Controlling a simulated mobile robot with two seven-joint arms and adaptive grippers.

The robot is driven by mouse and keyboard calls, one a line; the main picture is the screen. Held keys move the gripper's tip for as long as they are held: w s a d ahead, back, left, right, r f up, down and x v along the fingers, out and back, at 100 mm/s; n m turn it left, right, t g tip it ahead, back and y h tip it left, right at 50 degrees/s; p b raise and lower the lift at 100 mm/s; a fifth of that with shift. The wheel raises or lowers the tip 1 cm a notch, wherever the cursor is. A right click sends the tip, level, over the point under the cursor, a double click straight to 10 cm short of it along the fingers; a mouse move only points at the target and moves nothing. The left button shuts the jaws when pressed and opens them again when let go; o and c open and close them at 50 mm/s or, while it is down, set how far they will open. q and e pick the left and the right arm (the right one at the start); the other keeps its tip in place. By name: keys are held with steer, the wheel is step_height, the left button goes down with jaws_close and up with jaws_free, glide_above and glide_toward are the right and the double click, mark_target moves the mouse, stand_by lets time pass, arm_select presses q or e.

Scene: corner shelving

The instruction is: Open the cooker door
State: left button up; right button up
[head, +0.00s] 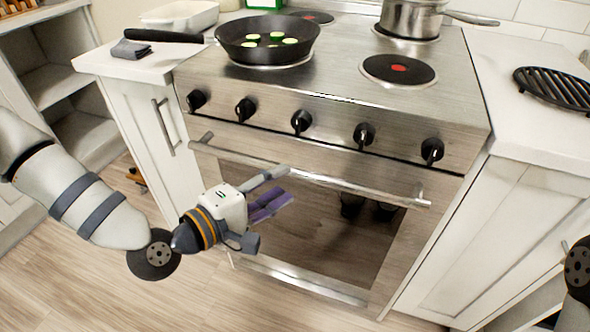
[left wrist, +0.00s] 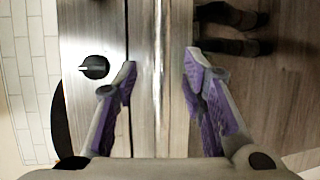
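The cooker (head: 330,110) is a brushed steel unit with a dark glass door (head: 320,225), which looks shut. A long horizontal door handle (head: 330,178) runs across the door's top, below the knobs. My left gripper (head: 277,190) is in front of the door, close to the left half of the handle. In the left wrist view its two purple-padded fingers (left wrist: 158,80) are open, with the handle (left wrist: 157,110) showing in the gap between them. I cannot tell whether the fingertips reach past the bar; no grip shows. My right gripper is out of view.
A black pan (head: 267,38) with vegetable slices and a steel pot (head: 411,18) stand on the cooker top. Several black knobs (head: 301,121) line the front. White cabinets flank the cooker (head: 515,225). Open wooden floor (head: 90,285) lies in front.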

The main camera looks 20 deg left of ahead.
mark_target(295, 176)
arm_select(q)
steer(key=x, duration=0.6)
steer(key=shift+w+f, duration=0.2)
steer(key=shift+w, duration=0.05)
jaws_close()
